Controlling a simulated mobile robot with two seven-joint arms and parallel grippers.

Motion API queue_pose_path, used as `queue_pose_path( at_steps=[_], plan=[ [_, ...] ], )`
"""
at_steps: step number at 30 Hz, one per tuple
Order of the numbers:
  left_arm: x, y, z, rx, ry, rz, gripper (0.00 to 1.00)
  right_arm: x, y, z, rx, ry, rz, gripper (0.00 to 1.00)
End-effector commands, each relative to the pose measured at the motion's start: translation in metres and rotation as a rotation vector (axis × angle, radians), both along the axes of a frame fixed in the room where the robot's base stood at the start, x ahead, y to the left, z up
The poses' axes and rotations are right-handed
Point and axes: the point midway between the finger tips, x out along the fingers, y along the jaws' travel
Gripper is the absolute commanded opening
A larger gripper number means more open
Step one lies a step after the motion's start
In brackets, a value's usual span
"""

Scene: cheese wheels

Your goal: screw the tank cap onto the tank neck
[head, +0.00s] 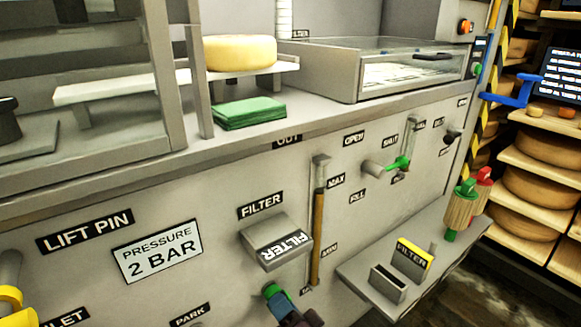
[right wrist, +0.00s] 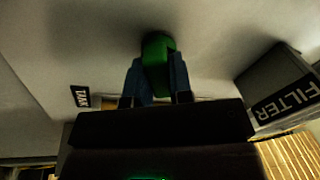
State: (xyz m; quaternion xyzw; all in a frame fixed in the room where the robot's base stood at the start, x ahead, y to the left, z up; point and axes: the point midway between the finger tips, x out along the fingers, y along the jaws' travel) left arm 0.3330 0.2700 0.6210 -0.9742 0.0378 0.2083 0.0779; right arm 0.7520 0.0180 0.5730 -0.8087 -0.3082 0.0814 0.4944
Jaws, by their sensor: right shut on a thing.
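The green tank cap (head: 272,289) is at the low middle of the head view, by the machine's front panel. My right gripper (head: 281,302) is shut on it. In the right wrist view, the two blue fingers of the gripper (right wrist: 156,80) flank the green cap (right wrist: 157,60), whose far end is at or close to the pale panel. The tank neck is not visible; the cap and fingers cover that spot, so I cannot tell how the cap sits on it. A label that seems to read TANK (right wrist: 81,96) is left of the gripper. My left gripper is not in view.
A grey FILTER box (head: 276,243) juts out just above the gripper. A vertical sight tube (head: 317,238) is to the right. A side shelf (head: 408,309) holds a filter piece (head: 413,261) and red and green handled tools (head: 461,208). A yellow part (head: 10,297) is at lower left.

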Motion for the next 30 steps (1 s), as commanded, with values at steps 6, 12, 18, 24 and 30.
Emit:
queue_pose_path(
  at_steps=[6,12,18,24,30],
  plan=[
    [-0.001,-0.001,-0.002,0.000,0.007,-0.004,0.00,0.000,0.000,0.001,0.010,0.005,0.002,0.00],
    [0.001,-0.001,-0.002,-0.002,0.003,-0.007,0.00,0.000,0.000,0.001,0.008,0.004,0.001,0.39],
    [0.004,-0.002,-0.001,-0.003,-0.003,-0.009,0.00,0.000,0.000,0.000,0.007,0.004,0.001,0.50],
    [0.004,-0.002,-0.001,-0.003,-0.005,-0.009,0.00,-0.001,-0.001,0.000,0.006,0.004,0.000,0.50],
    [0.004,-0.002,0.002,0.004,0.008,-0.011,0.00,-0.018,-0.014,-0.002,0.003,0.002,0.001,0.50]
  ],
)
